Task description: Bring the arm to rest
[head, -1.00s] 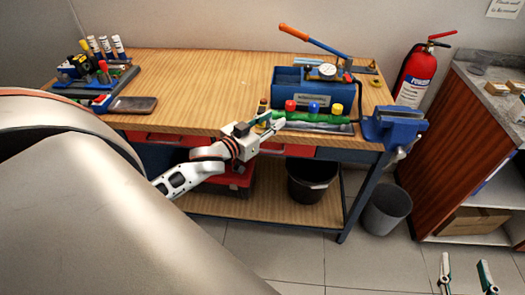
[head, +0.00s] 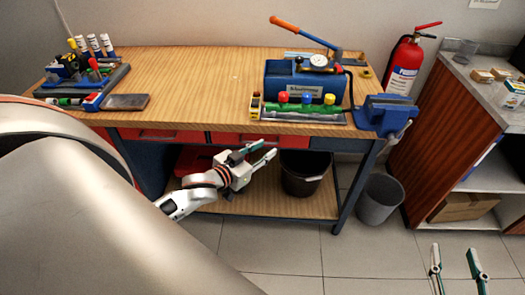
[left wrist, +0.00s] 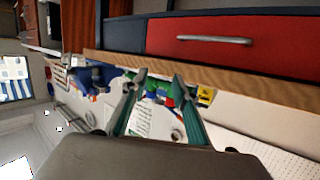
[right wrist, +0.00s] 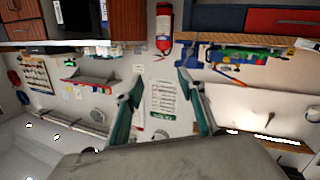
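My left gripper (head: 256,156) is in front of the workbench (head: 195,85), just below its front edge, in the head view. Its fingers are apart and nothing is between them; the left wrist view also shows the open fingers (left wrist: 158,92). My right gripper (head: 455,262) is low at the bottom right of the head view, over the floor. It is open and empty, and its parted fingers (right wrist: 158,95) also show in the right wrist view.
On the bench stand a blue test pump (head: 306,82), a green manifold with coloured caps (head: 306,107) and a blue vise (head: 385,116). A black bucket (head: 303,178) is on the lower shelf, close to the left gripper. A grey bin (head: 380,203) stands on the floor.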

